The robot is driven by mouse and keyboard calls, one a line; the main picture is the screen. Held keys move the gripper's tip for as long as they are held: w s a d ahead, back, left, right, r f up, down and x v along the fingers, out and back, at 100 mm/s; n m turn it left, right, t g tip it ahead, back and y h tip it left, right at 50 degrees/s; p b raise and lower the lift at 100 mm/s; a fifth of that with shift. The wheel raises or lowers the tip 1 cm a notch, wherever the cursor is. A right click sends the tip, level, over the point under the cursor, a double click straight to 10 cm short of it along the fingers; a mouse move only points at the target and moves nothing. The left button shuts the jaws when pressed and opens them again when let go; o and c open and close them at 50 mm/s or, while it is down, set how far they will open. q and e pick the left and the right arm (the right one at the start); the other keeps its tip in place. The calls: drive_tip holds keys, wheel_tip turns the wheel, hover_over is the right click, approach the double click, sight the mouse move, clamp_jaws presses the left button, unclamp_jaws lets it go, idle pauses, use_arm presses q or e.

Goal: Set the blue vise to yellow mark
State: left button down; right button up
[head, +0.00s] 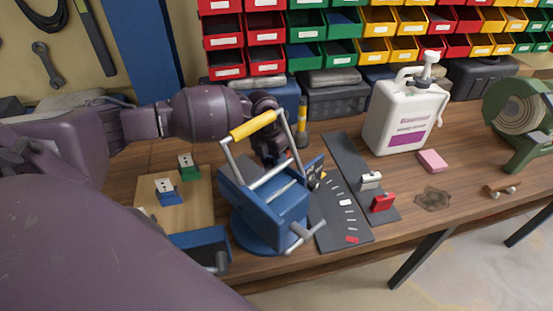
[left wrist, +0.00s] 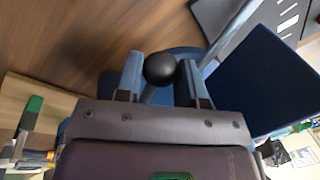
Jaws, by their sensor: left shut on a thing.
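The blue vise (head: 272,208) stands on a round blue base near the table's front edge, with a yellow-gripped grey bar frame (head: 254,125) above it. A dark scale plate (head: 335,215) with white marks and a red mark (head: 352,240) curves around its right side. A small yellow patch (head: 322,175), probably the yellow mark, shows at the scale's far end, partly hidden. My left gripper (head: 283,158) is behind the vise, its fingertips mostly hidden. In the left wrist view its fingers are shut around a black ball knob (left wrist: 160,68) on a grey rod. My right gripper is out of view.
A wooden board (head: 188,212) with blue and green clamp-like pieces is at left. A dark strip (head: 352,160) with grey and red pieces lies right of the vise. A white pump jug (head: 402,115), pink block (head: 432,161) and green grinder (head: 522,115) stand farther right.

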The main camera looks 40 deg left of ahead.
use_arm(q)
drive_tip(key=c, duration=0.8)
unclamp_jaws()
drive_tip(key=shift+o, duration=0.2)
wheel_tip(320, 180, up, 11)
drive_tip(key=a, duration=0.2)
drive_tip(key=shift+f, duration=0.15)
